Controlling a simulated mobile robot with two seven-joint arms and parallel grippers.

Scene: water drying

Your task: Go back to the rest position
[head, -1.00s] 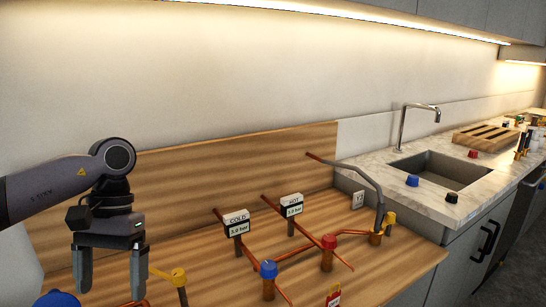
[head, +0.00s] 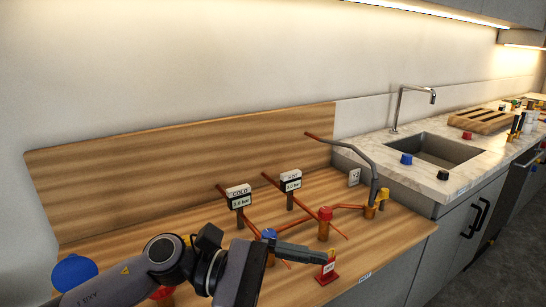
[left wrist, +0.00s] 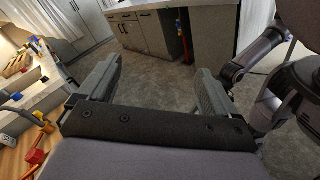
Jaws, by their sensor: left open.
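My left gripper (left wrist: 148,88) is open and empty in the left wrist view, its two grey fingers wide apart with grey floor and cabinets beyond them. In the head view my left arm comes in low from the left and the gripper (head: 300,252) points right, over the front part of the wooden worktop (head: 130,222). A red block with a tag (head: 328,270) stands by its fingertips; I cannot tell whether they touch. My right gripper is not seen; an arm of mine shows at the right of the left wrist view.
Copper pipes carry a blue valve (head: 269,234), a red valve (head: 325,214) and a yellow valve (head: 383,194). COLD (head: 239,197) and HOT (head: 291,181) gauges stand behind. A sink (head: 432,152) with a tap is at right. A blue round thing (head: 74,272) is at left.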

